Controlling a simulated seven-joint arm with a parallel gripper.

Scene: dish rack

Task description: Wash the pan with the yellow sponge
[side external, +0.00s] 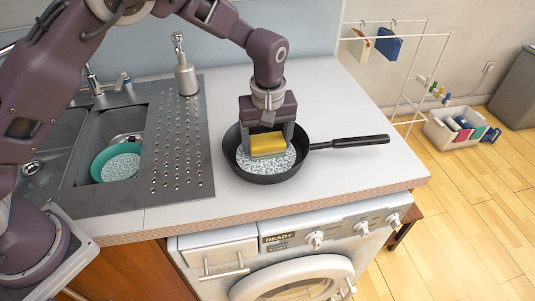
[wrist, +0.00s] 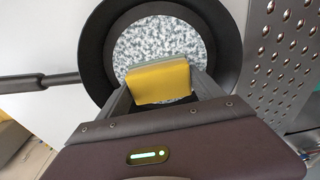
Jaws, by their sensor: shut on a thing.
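A black pan (side external: 232,168) with a long handle stands on the white counter, its handle pointing right in the side external view. Its inside bottom shows a speckled white-grey patch. The pan also shows in the wrist view (wrist: 233,40). My gripper (side external: 268,146) points down over the pan and is shut on the yellow sponge (side external: 267,144), which has a grey-green layer on one side. The sponge sits between the fingers in the wrist view (wrist: 160,83). It is low inside the pan; whether it touches the bottom I cannot tell.
A perforated metal drainboard (side external: 178,150) and a soap dispenser (side external: 184,70) are left of the pan. The sink holds a green bowl (side external: 104,155) with a speckled inside. A white drying rack (side external: 415,70) stands beyond the counter. The counter (side external: 320,100) behind the pan is clear.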

